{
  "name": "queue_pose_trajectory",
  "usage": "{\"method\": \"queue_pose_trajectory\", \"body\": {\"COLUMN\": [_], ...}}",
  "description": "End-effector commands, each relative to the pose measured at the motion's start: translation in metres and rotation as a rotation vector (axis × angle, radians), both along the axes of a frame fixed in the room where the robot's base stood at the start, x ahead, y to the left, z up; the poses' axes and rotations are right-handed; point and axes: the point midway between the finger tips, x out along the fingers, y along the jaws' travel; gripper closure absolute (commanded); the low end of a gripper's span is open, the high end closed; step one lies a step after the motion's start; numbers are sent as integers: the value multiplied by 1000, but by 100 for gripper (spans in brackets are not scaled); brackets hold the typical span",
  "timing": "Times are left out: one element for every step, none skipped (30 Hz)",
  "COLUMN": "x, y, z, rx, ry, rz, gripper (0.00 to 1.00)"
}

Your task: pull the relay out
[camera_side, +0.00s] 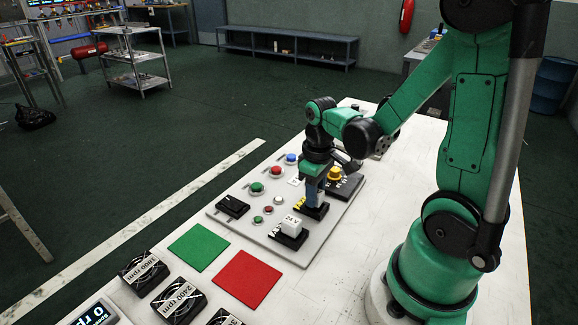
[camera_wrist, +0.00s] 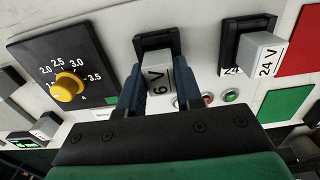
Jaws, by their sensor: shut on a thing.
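A pale grey relay marked 6 V (camera_wrist: 158,76) stands at its black socket (camera_wrist: 152,43) in the wrist view. My gripper (camera_wrist: 164,84) has its two blue fingers on either side of it and is shut on it. In the side view my gripper (camera_side: 313,192) points down at the same socket (camera_side: 311,210), and its fingers hide most of the relay. Whether the relay is fully seated I cannot tell. A second relay, marked 24 V (camera_side: 292,224), sits in the neighbouring black socket; it also shows in the wrist view (camera_wrist: 259,55).
The panel (camera_side: 226,219) carries a yellow dial (camera_side: 334,173), red, green and blue buttons, and a black switch (camera_side: 232,206). A green mat (camera_side: 199,247) and a red mat (camera_side: 248,279) lie flat beside it. Fan units (camera_side: 144,272) stand at the table's near left.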

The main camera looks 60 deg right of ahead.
Motion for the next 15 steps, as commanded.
{"method": "queue_pose_trajectory", "body": {"x": [0,0,0,0,0,0,0,0,0,0,0,0,0,0,0], "y": [0,0,0,0,0,0,0,0,0,0,0,0,0,0,0], "z": [1,1,2,2,2,3,3,4,4,5,5,5,6,6,7], "rx": [0,0,0,0,0,0,0,0,0,0,0,0,0,0,0], "ry": [0,0,0,0,0,0,0,0,0,0,0,0,0,0,0], "rz": [0,0,0,0,0,0,0,0,0,0,0,0,0,0,0], "gripper": [100,100,100,100,100,100,100,100,100,100,100,100,100,100,100]}}
